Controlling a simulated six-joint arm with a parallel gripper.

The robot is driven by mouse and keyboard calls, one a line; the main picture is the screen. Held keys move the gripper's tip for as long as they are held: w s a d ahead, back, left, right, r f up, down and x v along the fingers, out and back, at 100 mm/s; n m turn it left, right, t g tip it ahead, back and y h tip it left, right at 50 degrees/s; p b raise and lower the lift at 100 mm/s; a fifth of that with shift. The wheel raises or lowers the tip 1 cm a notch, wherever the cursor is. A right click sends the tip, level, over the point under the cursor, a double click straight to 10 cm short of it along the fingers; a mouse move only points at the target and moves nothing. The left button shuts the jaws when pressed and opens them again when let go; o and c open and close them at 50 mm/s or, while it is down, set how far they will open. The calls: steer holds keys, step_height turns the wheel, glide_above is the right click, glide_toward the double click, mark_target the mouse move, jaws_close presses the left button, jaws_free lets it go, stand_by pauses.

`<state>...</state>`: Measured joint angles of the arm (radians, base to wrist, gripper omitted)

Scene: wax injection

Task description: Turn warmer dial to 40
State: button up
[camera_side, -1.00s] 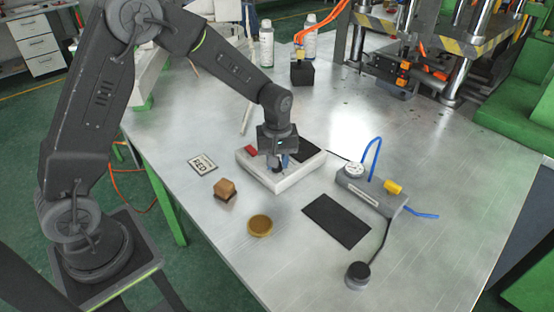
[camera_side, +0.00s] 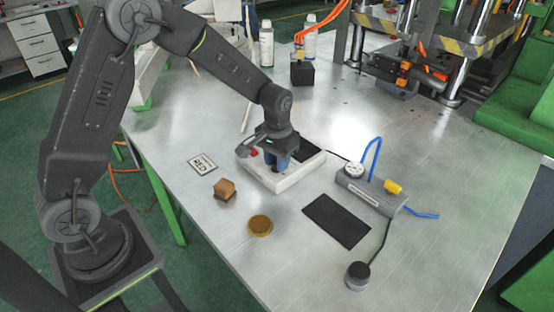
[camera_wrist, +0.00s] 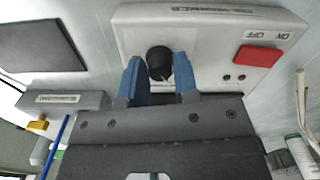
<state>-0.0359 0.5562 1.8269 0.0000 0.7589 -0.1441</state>
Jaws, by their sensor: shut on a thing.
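The warmer (camera_side: 287,184) is a low white box on the metal table under my gripper in the side view; it also fills the top of the wrist view (camera_wrist: 215,50). Its black round dial (camera_wrist: 159,60) sits between the two blue fingers of my gripper (camera_wrist: 158,68). The fingers are shut on the dial from both sides. The numbers around the dial cannot be read. In the side view my gripper (camera_side: 277,163) points down onto the warmer and hides the dial. A red switch (camera_wrist: 258,56) marked ON and OFF sits beside the dial.
A brown block (camera_side: 225,189), a gold disc (camera_side: 260,225) and a label card (camera_side: 202,164) lie in front of and left of the warmer. A black mat (camera_side: 337,221) and a grey device with blue tubes (camera_side: 368,192) are right.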

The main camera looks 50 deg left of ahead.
steer(key=shift+m, duration=0.3)
steer(key=o, duration=0.9)
step_height(320, 180, up, 14)
stand_by(0.4)
steer(key=s+r+t, duration=0.2)
steer(key=s+r, duration=0.1)
steer(key=s, duration=0.8)
steer(key=s+d+r+m+t, duration=0.1)
steer(key=s+r+t, duration=0.2)
steer(key=s, duration=0.9)
steer(key=shift+d+t, duration=0.3)
